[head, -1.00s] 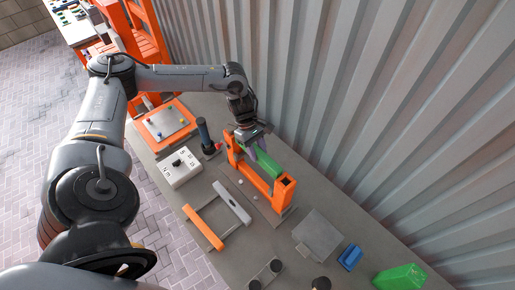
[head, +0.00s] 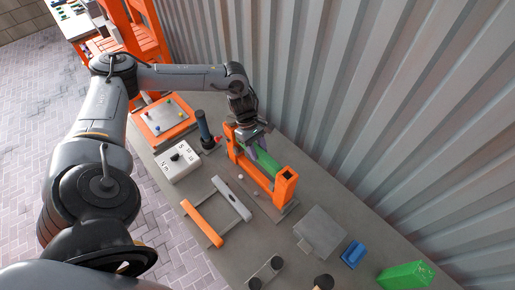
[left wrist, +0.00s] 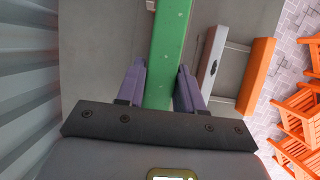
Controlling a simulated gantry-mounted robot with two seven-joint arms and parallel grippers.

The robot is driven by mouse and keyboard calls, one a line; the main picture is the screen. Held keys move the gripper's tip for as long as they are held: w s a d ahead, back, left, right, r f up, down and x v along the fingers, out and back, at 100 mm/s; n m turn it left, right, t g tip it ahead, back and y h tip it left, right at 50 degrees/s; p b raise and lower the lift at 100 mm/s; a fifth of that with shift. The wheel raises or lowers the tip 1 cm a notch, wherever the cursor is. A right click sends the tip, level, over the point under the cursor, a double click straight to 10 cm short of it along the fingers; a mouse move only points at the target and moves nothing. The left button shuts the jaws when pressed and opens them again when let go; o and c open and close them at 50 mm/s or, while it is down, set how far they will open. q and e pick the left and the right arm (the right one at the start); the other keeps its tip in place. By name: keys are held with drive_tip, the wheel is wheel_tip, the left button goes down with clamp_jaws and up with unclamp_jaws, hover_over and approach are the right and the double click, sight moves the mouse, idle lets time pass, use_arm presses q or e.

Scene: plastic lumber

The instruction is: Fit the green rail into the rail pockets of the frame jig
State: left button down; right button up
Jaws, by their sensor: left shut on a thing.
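The orange frame jig (head: 287,188) stands near the table's wall side, with two upright posts and an orange bar between them. The green rail (head: 266,158) lies lengthwise between the posts, just behind that bar. It also shows running up the middle of the left wrist view (left wrist: 170,45). My left gripper (head: 258,150) is shut on the rail from above, one purple finger on each side of it (left wrist: 161,85). The rail's ends at the posts are partly hidden, so I cannot tell whether they sit in the pockets. My right gripper is not in view.
A grey-and-orange frame (head: 203,224) lies in front of the jig. A white box (head: 178,165) and a dark upright cylinder (head: 204,130) stand to the left. A grey block (head: 320,232), blue piece (head: 353,254) and green block (head: 406,275) lie to the right. A corrugated wall (head: 400,130) rises close behind.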

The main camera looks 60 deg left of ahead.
use_arm(q)
drive_tip(key=shift+f+b, duration=0.45)
drive_tip(key=shift+f, duration=0.4)
idle(0.6)
drive_tip(key=shift+b, duration=0.4)
idle(0.6)
drive_tip(key=shift+f, duration=0.25)
drive_tip(key=shift+f+b, duration=0.95)
drive_tip(key=shift+b, duration=0.05)
drive_tip(key=shift+f+b, duration=0.8)
drive_tip(key=shift+f, duration=0.2)
drive_tip(key=c, duration=0.6)
unclamp_jaws()
drive_tip(key=shift+c, duration=0.2)
